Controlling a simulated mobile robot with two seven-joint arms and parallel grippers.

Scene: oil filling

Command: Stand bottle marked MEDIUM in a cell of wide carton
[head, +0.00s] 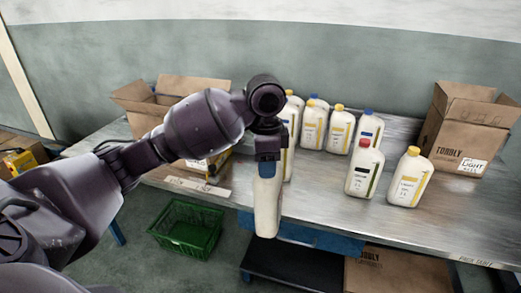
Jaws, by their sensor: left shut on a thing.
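My left gripper (268,150) points down and is shut on a white bottle (267,205). The bottle hangs below it, near the front edge of the table. There is blue at the bottle's top, just under the jaws; its marking cannot be read. A wide open carton (190,84) stands at the back left of the table, partly hidden behind my left arm. Its cells cannot be seen from here. My right gripper is not in view.
Several white bottles with yellow or blue caps stand behind (314,128). A red-capped bottle (364,170) and a yellow-capped bottle (409,178) stand nearer the front. An open carton (462,135) labelled LIGHT is at right. A green basket (187,232) is on the floor.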

